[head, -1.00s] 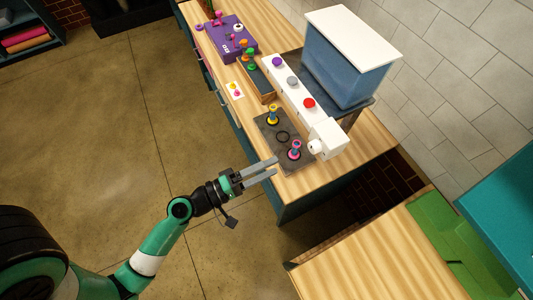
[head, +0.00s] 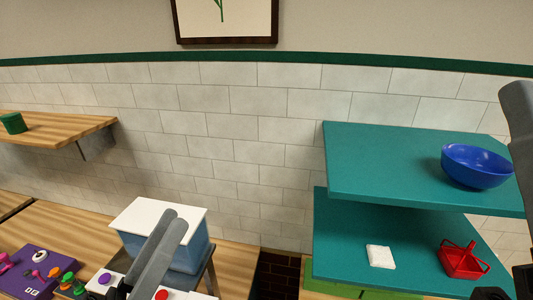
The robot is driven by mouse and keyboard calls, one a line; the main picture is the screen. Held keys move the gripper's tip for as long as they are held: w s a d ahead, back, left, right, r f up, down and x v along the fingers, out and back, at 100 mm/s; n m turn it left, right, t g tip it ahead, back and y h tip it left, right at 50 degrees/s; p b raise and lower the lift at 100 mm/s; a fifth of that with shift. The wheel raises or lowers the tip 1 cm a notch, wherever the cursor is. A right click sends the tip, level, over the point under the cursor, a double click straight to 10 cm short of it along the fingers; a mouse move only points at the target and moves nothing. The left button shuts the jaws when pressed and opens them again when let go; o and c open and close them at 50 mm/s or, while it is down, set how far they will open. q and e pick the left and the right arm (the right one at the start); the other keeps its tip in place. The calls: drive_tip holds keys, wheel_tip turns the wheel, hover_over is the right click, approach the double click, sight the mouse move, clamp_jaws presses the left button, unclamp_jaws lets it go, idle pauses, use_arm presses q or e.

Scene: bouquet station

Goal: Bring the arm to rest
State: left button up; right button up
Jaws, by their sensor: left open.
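My left gripper (head: 171,219) points up at the lower left of the head view, its two grey fingers close together in the picture but open and empty. It stands in front of the blue box with a white lid (head: 194,259) and hides part of it. At the right edge, a grey finger-like part (head: 519,115) and dark parts below it show; they look like my right gripper, cut off by the frame. Its jaws cannot be made out.
The wooden bench (head: 110,243) holds a purple board (head: 33,272) with colourful pieces, and a white unit with purple and red buttons (head: 161,295). Teal shelves (head: 385,180) carry a blue bowl (head: 477,166), a red basket (head: 462,260) and a white block (head: 380,257). A wooden shelf (head: 60,131) is at left.

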use_arm(q)
drive_tip(key=s+r+m+t+p, duration=0.2)
drive_tip(key=s+r+m+t, duration=0.15)
drive_tip(key=r, duration=1.15)
drive_tip(key=s+a+r+n+t+y, duration=0.1)
drive_tip(key=a+y, duration=0.4)
drive_tip(key=y, duration=0.5)
wheel_tip(320, 180, up, 2)
drive_tip(key=shift+a+r+t+b, duration=0.15)
drive_tip(key=shift+a+t+b, duration=0.15)
drive_tip(key=shift+t, duration=0.35)
use_arm(e)
wheel_tip(320, 180, up, 2)
drive_tip(key=shift+r, duration=0.15)
